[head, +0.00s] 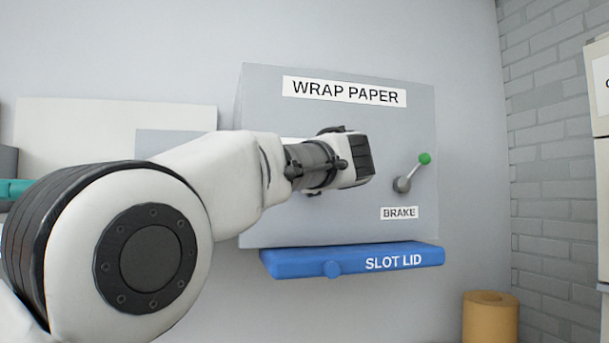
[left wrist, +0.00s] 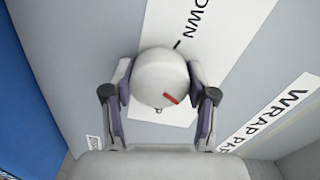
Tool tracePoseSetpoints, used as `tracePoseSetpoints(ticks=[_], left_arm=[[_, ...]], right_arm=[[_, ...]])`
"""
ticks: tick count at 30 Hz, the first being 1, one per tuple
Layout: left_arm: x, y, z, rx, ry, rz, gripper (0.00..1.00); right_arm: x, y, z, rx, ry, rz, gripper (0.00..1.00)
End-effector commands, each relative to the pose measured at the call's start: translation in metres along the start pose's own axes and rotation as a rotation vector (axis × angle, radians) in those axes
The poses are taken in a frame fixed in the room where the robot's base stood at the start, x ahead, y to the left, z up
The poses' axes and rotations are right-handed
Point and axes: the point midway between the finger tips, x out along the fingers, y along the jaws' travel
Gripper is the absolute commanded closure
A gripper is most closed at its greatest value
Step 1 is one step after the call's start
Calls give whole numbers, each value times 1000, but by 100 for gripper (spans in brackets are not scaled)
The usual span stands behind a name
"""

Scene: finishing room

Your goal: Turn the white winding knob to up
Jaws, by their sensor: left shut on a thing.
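The white winding knob (left wrist: 158,75) is a round, pale cap with a short red mark on its face, in the left wrist view. The red mark lies right of the knob's centre and slants towards the lower right. A black tick shows on the panel just beyond the knob's upper edge. My left gripper (left wrist: 159,92) is shut on the knob, one finger on each side. In the head view my left gripper (head: 352,162) is against the grey panel (head: 270,215) and hides the knob. A label ending in "OWN" (left wrist: 195,20) is partly visible; its first letter is cut off.
The panel carries a "WRAP PAPER" label (head: 344,92) at the top and a green-tipped brake lever (head: 411,175) right of my gripper. A blue slot lid (head: 350,259) juts out below. A brown roll (head: 490,315) stands at lower right.

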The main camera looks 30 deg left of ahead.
Motion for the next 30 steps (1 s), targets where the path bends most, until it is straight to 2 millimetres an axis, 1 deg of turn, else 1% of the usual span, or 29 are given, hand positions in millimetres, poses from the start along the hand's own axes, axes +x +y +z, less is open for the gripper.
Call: tracePoseSetpoints(ticks=[9,18,24,30], left_arm=[[0,1,-1,304,-5,3,78],[0,3,-1,571,-11,5,78],[0,5,-1,702,-14,8,78],[1,7,-1,781,-15,10,77]], right_arm=[[-7,0,0,0,0,0,100],[-15,0,0,0,0,0,100],[-19,0,0,0,0,0,100],[-21,0,0,0,0,0,100]])
